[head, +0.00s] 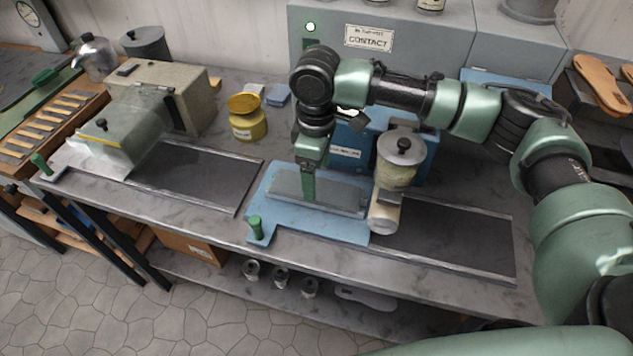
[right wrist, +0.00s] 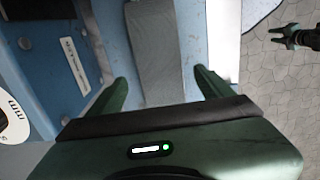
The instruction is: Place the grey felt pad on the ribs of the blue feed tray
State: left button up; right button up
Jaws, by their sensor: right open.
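The grey felt pad (head: 341,195) lies flat along the blue feed tray (head: 300,226) on the bench. In the right wrist view the pad (right wrist: 155,50) is a grey strip with blue tray on both sides. It covers the ribs beneath it, so I cannot see its contact with them. My right gripper (head: 308,192) is above the pad, pointing down. In the right wrist view its fingers (right wrist: 163,85) are open, apart from the pad's sides.
A lidded cylinder (head: 398,172) and a pale roller (head: 383,215) stand close right of the tray. A blue box (head: 350,137) is behind it. A green knob (head: 256,227) rises at the tray's front left. A yellow pot (head: 247,124) stands farther left. Dark mats (head: 185,176) lie clear either side.

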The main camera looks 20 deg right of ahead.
notch_tip(320, 180, up, 9)
jog(key=b, duration=0.1)
jog(key=shift+f, duration=0.1)
dwell(0.5)
